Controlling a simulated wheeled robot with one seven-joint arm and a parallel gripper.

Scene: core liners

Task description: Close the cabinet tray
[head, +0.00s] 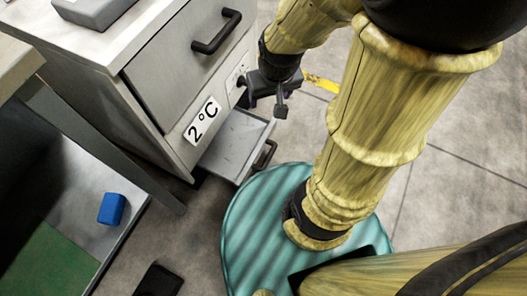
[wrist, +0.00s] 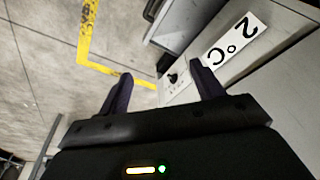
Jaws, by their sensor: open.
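The grey cabinet (head: 165,70) stands at the upper left in the head view. Its low tray (head: 235,145) is pulled out under the "2°C" label, with a dark handle (head: 265,155) on its front. The tray (wrist: 182,22) also shows at the top of the wrist view, and its handle (wrist: 151,9) is partly cut off. My gripper (head: 264,104) is above the tray, close to the cabinet front, with nothing seen in it. In the wrist view the fingers (wrist: 163,88) are spread apart, with the cabinet's front panel and small knob (wrist: 172,77) beyond them.
The upper drawer (head: 190,50) with a dark handle is shut. A grey box (head: 92,10) lies on the cabinet top. A blue block (head: 112,208) sits on a low surface at left. Yellow floor tape (wrist: 85,40) marks the open concrete floor beside the cabinet.

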